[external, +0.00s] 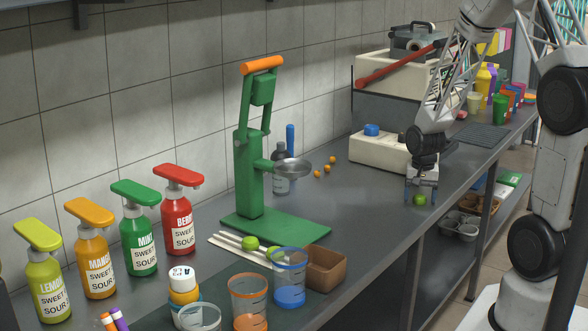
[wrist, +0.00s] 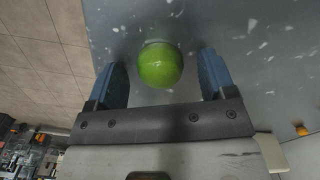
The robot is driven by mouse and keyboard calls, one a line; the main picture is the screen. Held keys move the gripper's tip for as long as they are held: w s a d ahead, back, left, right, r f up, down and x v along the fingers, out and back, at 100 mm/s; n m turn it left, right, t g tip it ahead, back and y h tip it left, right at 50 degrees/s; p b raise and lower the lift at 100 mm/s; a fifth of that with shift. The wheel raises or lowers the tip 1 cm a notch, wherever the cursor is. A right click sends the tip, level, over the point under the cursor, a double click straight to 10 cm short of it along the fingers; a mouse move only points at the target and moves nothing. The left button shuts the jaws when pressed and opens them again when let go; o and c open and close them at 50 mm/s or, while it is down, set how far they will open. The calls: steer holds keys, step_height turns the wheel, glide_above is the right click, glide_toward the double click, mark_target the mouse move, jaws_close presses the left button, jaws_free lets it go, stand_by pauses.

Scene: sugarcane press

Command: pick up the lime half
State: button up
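A green lime piece (external: 420,200) sits on the grey counter near its front edge, right of the middle of the external view. In the wrist view the lime (wrist: 160,66) shows its round green side, so I cannot tell whether it is a half. My gripper (external: 421,188) points down right at it. Its two blue fingers are open, one on each side of the lime in the wrist view, with gaps on both sides. Two more green lime pieces (external: 250,243) lie by the press's base.
A green press (external: 250,165) with an orange handle stands on the counter. Syrup bottles (external: 140,232), cups (external: 289,280) and a brown box (external: 325,267) are at the left and front. A cream box (external: 378,152) stands behind my gripper. The counter's front edge is close.

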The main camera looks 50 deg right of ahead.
steer(key=c, duration=0.9)
steer(key=shift+r, duration=0.1)
steer(key=shift+r, duration=1.6)
steer(key=shift+s+a+r, duration=0.3)
steer(key=shift+s+a, duration=0.95)
steer(key=shift+s, duration=1.1)
steer(key=shift+s+a+r, duration=0.25)
steer(key=shift+s+a, duration=1.05)
steer(key=shift+s, duration=1)
steer(key=shift+s+a+r, duration=0.3)
steer(key=shift+s+a, duration=0.95)
steer(key=shift+s, duration=1.1)
steer(key=shift+w, duration=0.1)
